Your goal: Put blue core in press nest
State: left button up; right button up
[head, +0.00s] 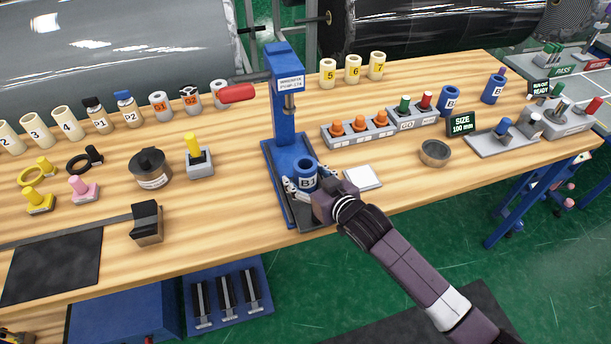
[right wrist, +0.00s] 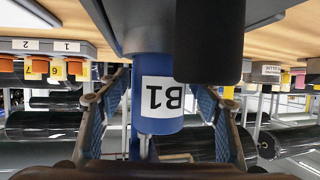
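The core also shows upside down in the right wrist view (right wrist: 158,95). My right gripper (head: 308,189) is around the core, with one finger on each side. In the right wrist view the fingers (right wrist: 163,112) are spread, with gaps to the core. My left gripper is not in view.
The press has a red-ended lever (head: 237,93). A white pad (head: 362,177) and a round bowl (head: 435,153) lie to its right. Two more blue cores (head: 452,97) (head: 493,88) stand further right. A black-topped block (head: 147,222) and a yellow-topped fixture (head: 200,160) stand left.

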jog(key=shift+r, duration=0.1)
jog(key=b+v, duration=0.1)
jog(key=v, duration=1.1)
dwell(0.4)
